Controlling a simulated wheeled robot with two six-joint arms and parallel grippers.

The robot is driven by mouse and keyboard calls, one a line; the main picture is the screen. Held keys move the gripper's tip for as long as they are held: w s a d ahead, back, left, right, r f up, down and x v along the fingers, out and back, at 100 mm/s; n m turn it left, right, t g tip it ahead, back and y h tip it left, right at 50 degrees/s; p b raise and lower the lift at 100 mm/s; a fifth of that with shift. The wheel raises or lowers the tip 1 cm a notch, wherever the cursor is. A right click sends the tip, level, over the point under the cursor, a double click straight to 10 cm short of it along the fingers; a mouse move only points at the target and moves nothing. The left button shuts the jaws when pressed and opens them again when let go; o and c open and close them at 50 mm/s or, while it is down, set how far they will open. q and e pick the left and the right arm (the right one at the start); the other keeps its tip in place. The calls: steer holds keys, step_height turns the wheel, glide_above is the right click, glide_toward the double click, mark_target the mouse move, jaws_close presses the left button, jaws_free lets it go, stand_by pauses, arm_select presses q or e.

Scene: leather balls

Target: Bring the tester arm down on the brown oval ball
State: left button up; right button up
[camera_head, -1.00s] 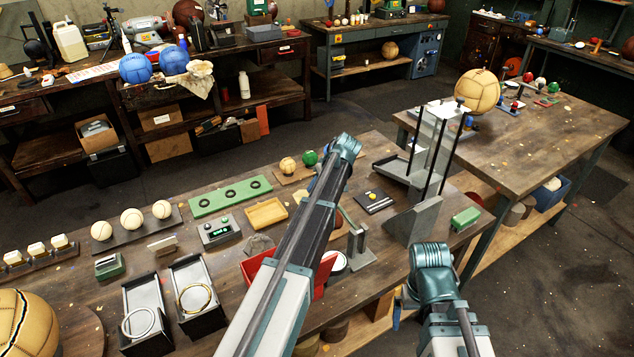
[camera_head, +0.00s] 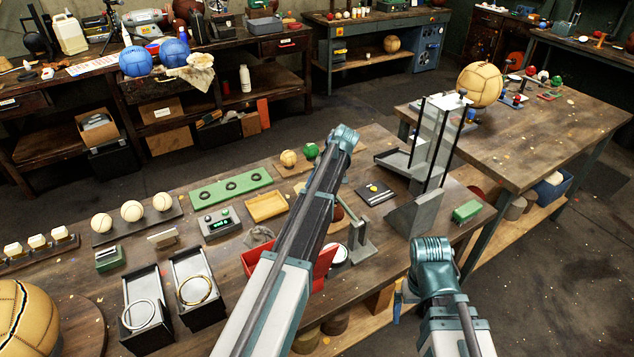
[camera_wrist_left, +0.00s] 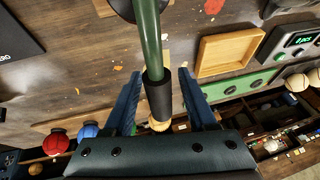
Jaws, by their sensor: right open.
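In the left wrist view a green rod (camera_wrist_left: 151,35) with a black grip (camera_wrist_left: 159,97), apparently the tester arm, runs between the blue fingers of my left gripper (camera_wrist_left: 160,72). A narrow gap shows on each side of the grip, so the fingers look open around it. In the head view my left arm hides this gripper. A brown rounded thing (camera_head: 337,214), mostly hidden behind my left arm, is beside a grey post (camera_head: 359,238); I cannot tell whether it is the brown oval ball. My right gripper (camera_head: 398,309), partly hidden under its arm, is open near the bench's front edge.
The bench holds a red tray (camera_head: 322,267), a wooden tray (camera_head: 267,207), a green strip with black rings (camera_head: 230,193) and a counter box (camera_head: 220,223). A tall fixture (camera_head: 432,160) stands right of my left arm. A tan ball (camera_head: 289,158) and green ball (camera_head: 310,150) sit behind.

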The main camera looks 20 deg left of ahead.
arm_select(q)
steer(key=shift+r, duration=0.1)
steer(key=p+v, duration=1.2)
steer(key=v, duration=0.1)
steer(key=shift+d+r, duration=0.2)
steer(key=shift+r, duration=0.05)
steer(key=shift+r+p, duration=0.1)
steer(key=shift+p, duration=0.3)
steer(key=shift+c, duration=1.1)
steer(key=a+r+h+p, duration=0.1)
steer(key=p, duration=0.1)
steer(key=s+a+r+h+p, duration=0.1)
steer(key=s+a+r+p, duration=0.1)
steer(key=r+p, duration=0.1)
steer(key=shift+a+r+h+p, duration=0.1)
steer(key=shift+h+p, duration=0.25)
steer(key=shift+h, duration=0.05)
jaws_close()
steer(key=a+r+h+p, duration=0.1)
steer(key=s+a+r+t+h+p, duration=0.1)
steer(key=r+p, duration=0.1)
steer(key=shift+r+h, duration=0.25)
steer(key=shift+h, duration=0.15)
